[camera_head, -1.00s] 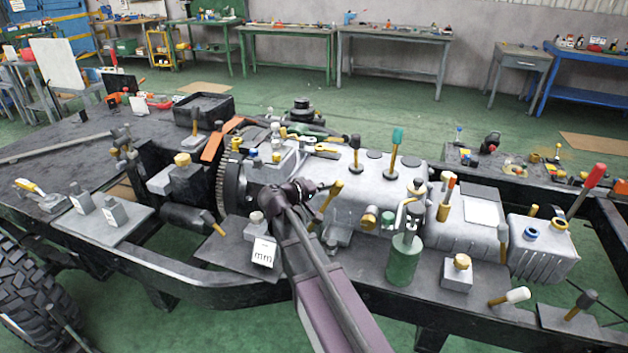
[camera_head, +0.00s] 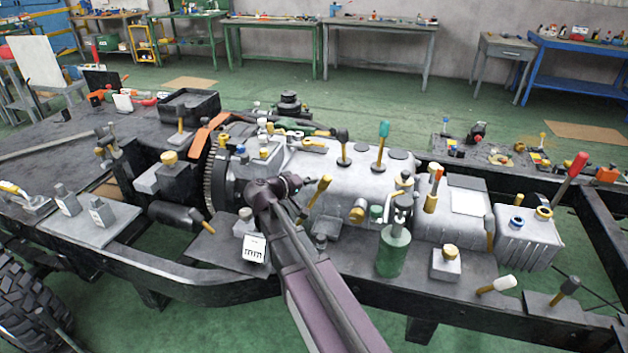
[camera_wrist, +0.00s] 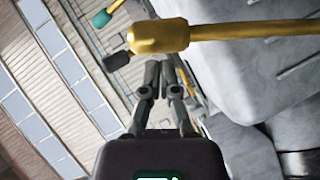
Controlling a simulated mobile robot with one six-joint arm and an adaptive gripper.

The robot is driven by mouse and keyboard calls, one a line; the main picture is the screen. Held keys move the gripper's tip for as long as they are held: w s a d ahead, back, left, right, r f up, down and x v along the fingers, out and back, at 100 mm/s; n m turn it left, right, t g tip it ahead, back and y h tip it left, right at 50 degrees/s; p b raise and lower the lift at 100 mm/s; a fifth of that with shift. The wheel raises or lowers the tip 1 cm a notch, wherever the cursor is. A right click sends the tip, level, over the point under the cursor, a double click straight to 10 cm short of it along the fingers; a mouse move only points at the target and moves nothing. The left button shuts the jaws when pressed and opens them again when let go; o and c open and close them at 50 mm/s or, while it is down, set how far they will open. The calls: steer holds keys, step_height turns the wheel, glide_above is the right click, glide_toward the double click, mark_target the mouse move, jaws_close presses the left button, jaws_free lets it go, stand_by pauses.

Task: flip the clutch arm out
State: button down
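A lever with a yellow grip (camera_head: 319,190) stands tilted on the side of the grey housing, just right of my gripper in the head view. It may be the clutch arm; no label shows. In the wrist view a yellow-ended lever (camera_wrist: 160,37) crosses the top, its rod running right. My gripper (camera_head: 293,181) is beside the lever in the head view, with its fingers small there. In the wrist view the fingers of my gripper (camera_wrist: 160,68) are close together with nothing seen between them. They point toward the yellow end, and I cannot tell whether they touch it.
The grey gearbox housing (camera_head: 349,180) stands behind the lever. A toothed flywheel (camera_head: 213,178) is to the left. A green cylinder (camera_head: 393,252) stands to the right, and a white block marked "mm" (camera_head: 256,249) sits left of my arm. More levers stand along the chassis.

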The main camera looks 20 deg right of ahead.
steer(key=w+p+v, duration=0.2)
steer(key=v, duration=1)
steer(key=shift+a+r+p, duration=0.2)
steer(key=shift+a+p, duration=0.2)
steer(key=shift+a, duration=0.05)
steer(key=shift+d, duration=0.1)
steer(key=s+d+f+g+y+p, duration=0.4)
steer(key=s+d+f+y+p, duration=0.15)
steer(key=s, duration=0.35)
steer(key=s+a+g+y+p, duration=0.1)
steer(key=s+a+y+p, duration=0.1)
steer(key=s+y, duration=0.6)
steer(key=shift+a+f+g+p, duration=0.2)
steer(key=shift+a+g+p, duration=0.2)
steer(key=shift+a, duration=0.25)
